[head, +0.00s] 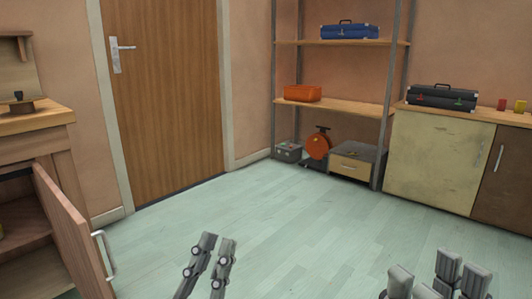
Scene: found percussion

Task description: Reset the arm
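My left gripper (217,245) shows at the bottom of the head view, left of the middle. Its two grey fingers point up, with a narrow strip of floor between them, and it holds nothing that I can see. My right gripper (425,277) is at the bottom right. Its grey fingers stand apart with nothing visible between them. The lower parts of both grippers are cut off by the frame edge. Both grippers are over the pale green floor, apart from the furniture.
A wooden cabinet door (78,240) stands open at the lower left. A closed door (165,100) is behind. A metal shelf unit (340,106) holds a blue case (349,32) and an orange box (303,93). Cabinets (436,160) line the right. The middle floor is clear.

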